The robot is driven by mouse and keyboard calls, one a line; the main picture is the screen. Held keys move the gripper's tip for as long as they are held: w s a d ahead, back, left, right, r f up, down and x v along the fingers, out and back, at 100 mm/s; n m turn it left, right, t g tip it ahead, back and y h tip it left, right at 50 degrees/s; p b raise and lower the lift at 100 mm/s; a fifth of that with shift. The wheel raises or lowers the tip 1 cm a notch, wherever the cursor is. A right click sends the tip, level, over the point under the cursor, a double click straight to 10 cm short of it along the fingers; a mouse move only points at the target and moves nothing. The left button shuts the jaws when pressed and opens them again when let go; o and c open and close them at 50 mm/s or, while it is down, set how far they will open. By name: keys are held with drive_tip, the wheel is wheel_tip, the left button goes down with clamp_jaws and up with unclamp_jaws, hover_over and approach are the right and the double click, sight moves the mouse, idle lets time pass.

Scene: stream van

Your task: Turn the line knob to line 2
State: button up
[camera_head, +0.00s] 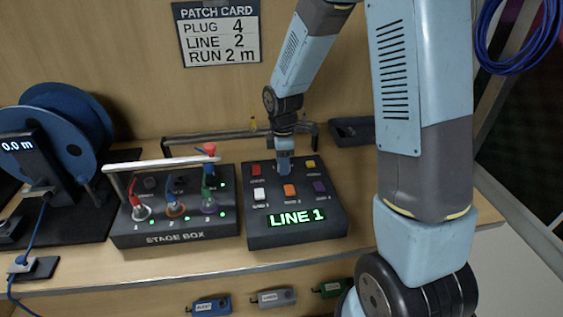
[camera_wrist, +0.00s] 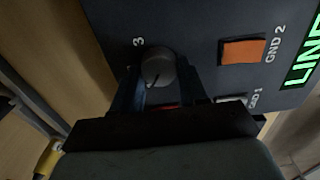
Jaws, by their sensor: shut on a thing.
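The dark control box (camera_head: 257,236) stands on the bench, with a lit green display (camera_head: 297,218) that reads LINE 1. My gripper (camera_head: 284,165) reaches down over the upper middle of the box, where my fingers hide the knob in the head view. In the wrist view the round dark line knob (camera_wrist: 158,66) sits between the fingers of my gripper (camera_wrist: 162,90), which is shut on it. A light pointer mark shows on the knob, and a 3 is printed beside it. The patch card (camera_head: 219,34) on the wall reads PLUG 4, LINE 2, RUN 2 m.
Coloured buttons surround the knob, including an orange one (camera_head: 290,190) and a white one (camera_head: 260,194). The stage box (camera_head: 180,238) with plugs stands close on the left. A blue cable reel (camera_head: 62,125) is farther left. A dark tray (camera_head: 352,131) lies behind.

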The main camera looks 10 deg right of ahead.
drive_tip(key=shift+d+m, duration=0.3)
drive_tip(key=shift+m, duration=0.1)
drive_tip(key=m, duration=0.4)
drive_tip(key=shift+m, duration=0.3)
drive_tip(key=m, duration=0.6)
drive_tip(key=shift+d, duration=0.1)
drive_tip(key=shift+m, duration=0.3)
drive_tip(key=shift+f, duration=0.1)
drive_tip(key=o, duration=1)
drive_tip(key=shift+o, duration=0.2)
